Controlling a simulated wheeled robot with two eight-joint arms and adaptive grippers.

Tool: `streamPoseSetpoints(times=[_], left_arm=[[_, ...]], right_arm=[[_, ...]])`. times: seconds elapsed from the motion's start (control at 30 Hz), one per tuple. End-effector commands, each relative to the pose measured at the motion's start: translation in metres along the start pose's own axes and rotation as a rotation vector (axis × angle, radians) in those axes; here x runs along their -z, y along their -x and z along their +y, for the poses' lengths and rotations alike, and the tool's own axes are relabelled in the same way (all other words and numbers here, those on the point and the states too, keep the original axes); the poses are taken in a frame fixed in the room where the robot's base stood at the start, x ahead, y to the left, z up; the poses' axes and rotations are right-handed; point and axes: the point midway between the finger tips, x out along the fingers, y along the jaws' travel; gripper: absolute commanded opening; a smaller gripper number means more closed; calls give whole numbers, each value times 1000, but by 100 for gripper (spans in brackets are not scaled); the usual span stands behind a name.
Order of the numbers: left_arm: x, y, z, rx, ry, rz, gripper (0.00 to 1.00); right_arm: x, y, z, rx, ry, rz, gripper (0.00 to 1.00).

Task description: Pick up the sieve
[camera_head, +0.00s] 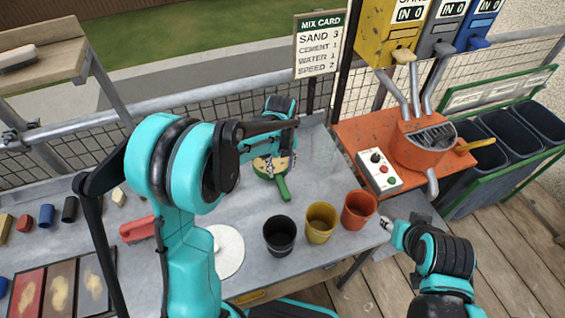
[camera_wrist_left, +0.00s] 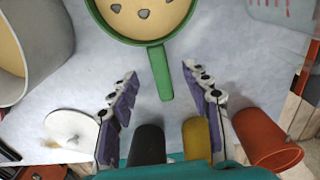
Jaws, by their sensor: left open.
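The green sieve lies on the grey bench, its round bowl (camera_head: 262,168) partly hidden by my left arm and its handle (camera_head: 283,188) pointing toward the front. In the left wrist view, the bowl (camera_wrist_left: 145,30) holds tan material with several grey lumps. The handle (camera_wrist_left: 160,72) runs down between the spread fingers of my left gripper (camera_wrist_left: 158,80). The left gripper is open, with clear gaps on both sides of the handle. My right gripper (camera_head: 388,224) is at the bench's right end, away from the sieve; its jaw state is unclear.
Black (camera_head: 280,235), yellow (camera_head: 321,222) and orange (camera_head: 359,209) cups stand in front of the sieve. A white disc (camera_head: 228,250) lies left of them. A grey bucket (camera_wrist_left: 50,45) and a clear red-marked container (camera_wrist_left: 283,14) flank the sieve. An orange mixer (camera_head: 420,150) stands right.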

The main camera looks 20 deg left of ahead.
Motion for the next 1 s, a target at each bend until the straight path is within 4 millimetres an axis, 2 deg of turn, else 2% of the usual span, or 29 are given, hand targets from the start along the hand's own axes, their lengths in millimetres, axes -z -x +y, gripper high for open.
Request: streamPoseSetpoints(times=[0.1, 0.33, 0.53, 0.63, 0.8, 0.87, 1.0], left_arm=[[0, -16, 0, -1, -4, 1, 48], [2, -38, 1, 0, -2, 0, 48], [3, -70, 1, 0, -2, -1, 48], [4, -75, 1, 1, -1, -1, 48], [4, -74, 1, 1, -1, -1, 48], [4, -74, 1, 1, -1, -1, 35], [4, -74, 1, 1, -1, -1, 0]], right_arm=[[-4, -6, 0, 0, 0, 0, 40], [-11, -15, 0, 0, 0, 0, 40], [-20, -28, 0, 0, 0, 0, 40], [-21, -29, 0, 0, 0, 0, 40], [-20, -27, 0, 0, 0, 0, 40], [-20, -27, 0, 0, 0, 0, 40], [-20, -27, 0, 0, 0, 0, 40]])
